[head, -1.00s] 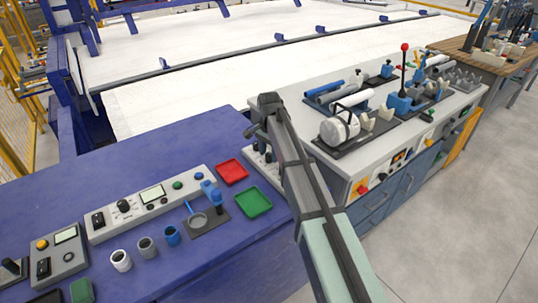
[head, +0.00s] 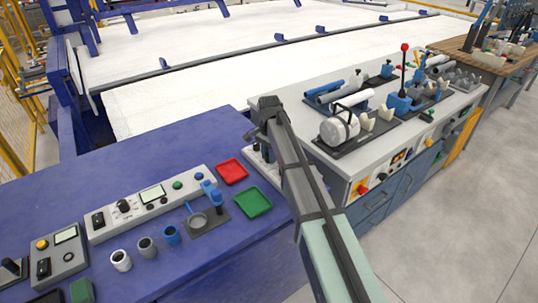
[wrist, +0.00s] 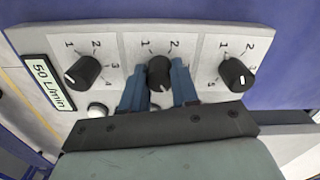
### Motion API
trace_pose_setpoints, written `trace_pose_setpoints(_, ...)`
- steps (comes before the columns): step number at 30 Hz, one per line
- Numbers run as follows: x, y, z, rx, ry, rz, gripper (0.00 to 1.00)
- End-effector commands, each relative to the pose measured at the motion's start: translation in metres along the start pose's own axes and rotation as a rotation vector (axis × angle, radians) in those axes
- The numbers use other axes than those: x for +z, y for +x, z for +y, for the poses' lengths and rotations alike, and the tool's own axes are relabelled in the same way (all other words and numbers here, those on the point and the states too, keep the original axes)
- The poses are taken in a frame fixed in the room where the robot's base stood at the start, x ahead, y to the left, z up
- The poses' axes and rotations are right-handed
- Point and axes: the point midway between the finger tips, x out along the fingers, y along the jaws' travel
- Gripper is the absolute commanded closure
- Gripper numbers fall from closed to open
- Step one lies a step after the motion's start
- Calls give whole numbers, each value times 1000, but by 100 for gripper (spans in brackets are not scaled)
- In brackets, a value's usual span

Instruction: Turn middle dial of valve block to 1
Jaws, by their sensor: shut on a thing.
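The valve block (wrist: 200,45) fills the wrist view as a pale panel with three black dials. The middle dial (wrist: 159,72) sits between the two blue fingers of my gripper (wrist: 158,85), which is shut on it. The printed 1 and 2 show above this dial; its lower labels are hidden by the fingers, and I cannot tell its pointer's direction. The left dial (wrist: 82,72) and right dial (wrist: 236,74) stand free on either side. In the head view the valve block (head: 254,160) is mostly hidden behind my arm.
A display reading 50 L/min (wrist: 48,82) is at the panel's left end. Red (head: 231,171) and green (head: 252,203) trays lie left of my arm. A grey bench (head: 390,140) with pipes and fixtures stands to the right.

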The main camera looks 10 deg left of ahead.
Motion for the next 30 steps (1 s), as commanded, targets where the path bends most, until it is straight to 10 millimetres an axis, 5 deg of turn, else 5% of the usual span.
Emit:
trace_pose_setpoints(14,0,0,0,-1,-76,0,100)
trace_pose_setpoints(30,0,0,-1,-1,-536,0,100)
